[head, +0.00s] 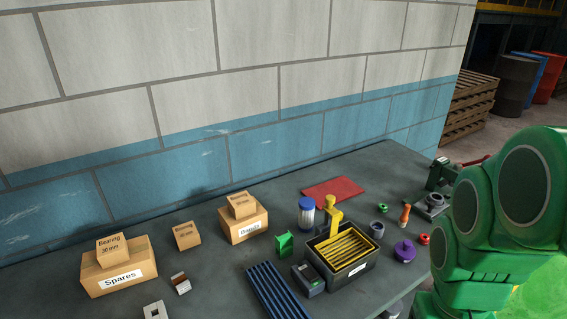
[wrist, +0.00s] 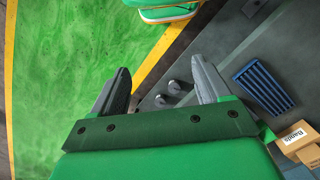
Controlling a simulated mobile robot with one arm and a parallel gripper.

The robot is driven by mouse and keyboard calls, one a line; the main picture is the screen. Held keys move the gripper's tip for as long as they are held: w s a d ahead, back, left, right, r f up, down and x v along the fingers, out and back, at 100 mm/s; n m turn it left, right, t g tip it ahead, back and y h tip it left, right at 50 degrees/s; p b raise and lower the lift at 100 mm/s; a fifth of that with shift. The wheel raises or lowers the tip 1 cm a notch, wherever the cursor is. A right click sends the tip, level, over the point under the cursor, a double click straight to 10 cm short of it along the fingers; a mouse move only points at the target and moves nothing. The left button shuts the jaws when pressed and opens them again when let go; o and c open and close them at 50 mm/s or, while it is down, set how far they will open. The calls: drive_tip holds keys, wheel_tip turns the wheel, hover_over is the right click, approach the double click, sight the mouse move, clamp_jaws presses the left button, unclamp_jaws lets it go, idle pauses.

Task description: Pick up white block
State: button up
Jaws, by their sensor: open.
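A small whitish block (head: 156,310) with a dark square opening lies at the bottom edge of the head view, partly cut off. It is on the dark bench in front of the box marked Spares. I cannot pick out a white block in the wrist view. My gripper (wrist: 163,78) is open with nothing held between its two dark fingers. Two small grey cylinders (wrist: 168,94) show beyond the gap between the fingers. My gripper itself cannot be made out in the head view; only my green arm shows at the right.
The bench (head: 222,284) holds a Spares box (head: 104,278), a Bands box (head: 243,230), a blue ribbed rack (head: 276,291), a black bin with yellow slats (head: 341,254), a blue-capped jar (head: 306,213) and a red mat (head: 333,192). A block wall (head: 140,60) stands behind.

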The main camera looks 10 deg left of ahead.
drive_tip(key=w+a+n+h, duration=0.3)
drive_tip(key=w+n, duration=0.1)
drive_tip(key=w, duration=0.5)
drive_tip(key=w+a+n+h, duration=0.2)
drive_tip(key=w+a+n, duration=0.15)
drive_tip(key=w, duration=0.55)
drive_tip(key=w+a+f+n+t+h, duration=0.1)
drive_tip(key=w+a+n+t+h, duration=0.15)
drive_tip(key=a, duration=0.55)
drive_tip(key=w+a+f+n+t+h, duration=0.1)
drive_tip(key=w+a+n, duration=0.3)
drive_tip(key=a, duration=0.5)
drive_tip(key=n+t+y, duration=0.1)
drive_tip(key=n+t, duration=0.8)
drive_tip(key=n, duration=0.5)
approach(179, 284)
drive_tip(key=shift+w+d+r, duration=0.2)
drive_tip(key=shift+w+d, duration=0.05)
drive_tip(key=shift+w, duration=0.35)
drive_tip(key=shift+w+d+r, duration=0.2)
drive_tip(key=shift+w+d, duration=0.1)
drive_tip(key=shift+w, duration=0.25)
drive_tip(key=shift+a+f+x, duration=0.1)
drive_tip(key=shift+f+x, duration=0.1)
drive_tip(key=shift+x, duration=1.7)
drive_tip(key=shift+a+f+x, duration=0.1)
drive_tip(key=shift+f+x, duration=0.1)
drive_tip(key=shift+x, duration=1.75)
drive_tip(key=c, duration=1.3)
drive_tip(key=shift+r, duration=0.1)
